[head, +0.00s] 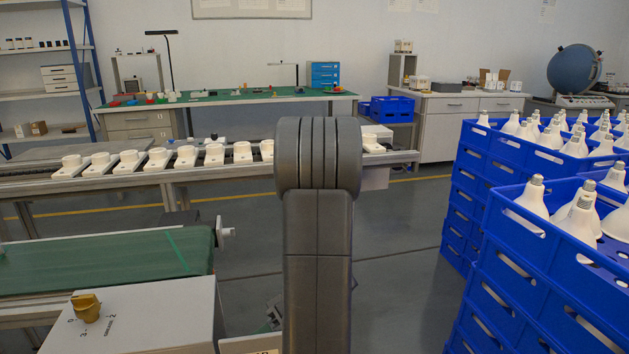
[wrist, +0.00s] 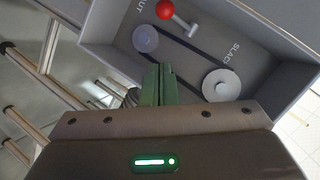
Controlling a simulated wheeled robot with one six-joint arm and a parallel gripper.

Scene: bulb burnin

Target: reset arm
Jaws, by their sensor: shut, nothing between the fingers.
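My gripper (wrist: 158,85) shows in the wrist view, with its two green fingers together and nothing between them. Its fingertips are in front of a grey open box (wrist: 100,25) that has a red-knobbed lever (wrist: 166,9) and two pale round pulleys with a dark belt. I cannot tell whether the fingers touch the box. In the head view my arm stands upright in the middle, and my gripper is not visible there.
Stacked blue crates (head: 520,275) with white bulbs stand at the right. A conveyor with white sockets (head: 129,162) runs across the middle. A green belt (head: 100,265) and a cabinet with a yellow knob (head: 87,307) are at the left. Grey floor (head: 400,260) is clear before the crates.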

